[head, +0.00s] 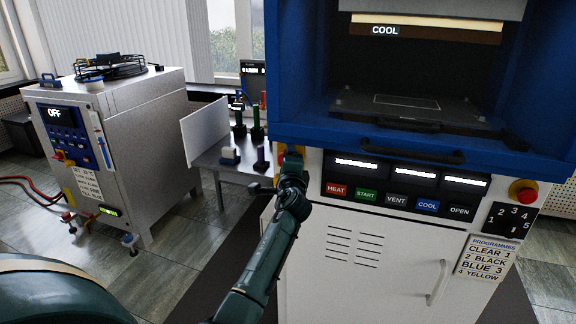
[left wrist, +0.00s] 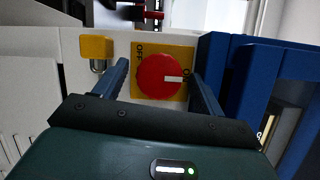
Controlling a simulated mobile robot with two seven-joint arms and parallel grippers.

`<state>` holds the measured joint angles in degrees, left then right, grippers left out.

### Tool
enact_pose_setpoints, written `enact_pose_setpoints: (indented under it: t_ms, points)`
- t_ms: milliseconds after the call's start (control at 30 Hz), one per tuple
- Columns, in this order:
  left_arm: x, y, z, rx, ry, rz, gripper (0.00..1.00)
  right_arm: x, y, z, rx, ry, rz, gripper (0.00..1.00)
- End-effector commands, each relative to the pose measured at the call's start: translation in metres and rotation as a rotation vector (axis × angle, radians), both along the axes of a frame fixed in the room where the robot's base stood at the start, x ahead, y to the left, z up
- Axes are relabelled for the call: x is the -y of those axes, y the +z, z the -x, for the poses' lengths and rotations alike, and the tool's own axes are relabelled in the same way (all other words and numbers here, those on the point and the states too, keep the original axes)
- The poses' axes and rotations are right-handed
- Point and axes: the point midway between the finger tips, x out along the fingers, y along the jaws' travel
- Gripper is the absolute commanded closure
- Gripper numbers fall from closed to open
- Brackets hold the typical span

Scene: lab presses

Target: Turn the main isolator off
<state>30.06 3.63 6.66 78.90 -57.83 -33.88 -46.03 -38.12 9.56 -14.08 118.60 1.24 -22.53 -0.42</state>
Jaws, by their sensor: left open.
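The main isolator is a round red knob (left wrist: 158,76) on a yellow plate (left wrist: 182,53) on the white press front. OFF is printed on the plate's left side, and an O of another label shows at right. The knob's white pointer bar lies level and points right, away from OFF. My left gripper (left wrist: 160,70) is open, its two blue fingers on either side of the knob; I cannot tell whether they touch it. In the head view my left gripper (head: 290,168) is at the press's left edge and mostly hides the isolator. My right gripper is not in view.
A yellow padlock-like block (left wrist: 97,47) sits just left of the isolator plate. The press's blue frame (left wrist: 225,65) stands close on the right. A small table (head: 212,158) with bottles stands left of the press, and a grey machine (head: 150,115) farther left.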

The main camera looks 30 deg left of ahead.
Motion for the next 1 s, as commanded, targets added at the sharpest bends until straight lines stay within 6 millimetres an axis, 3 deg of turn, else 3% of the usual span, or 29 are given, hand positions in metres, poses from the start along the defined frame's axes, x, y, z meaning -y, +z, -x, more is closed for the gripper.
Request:
enact_pose_setpoints:
  t_ms: [233,700,1000]
  points:
    - [0.014,-0.001,0.019,0.0,-0.002,0.0,0.3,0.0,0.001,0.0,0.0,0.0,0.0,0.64]
    - [0.068,-0.001,0.095,-0.001,-0.001,0.002,0.3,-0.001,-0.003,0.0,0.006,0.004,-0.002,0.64]
    - [0.077,0.001,0.107,0.0,0.0,0.001,0.3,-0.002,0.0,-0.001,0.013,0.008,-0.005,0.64]
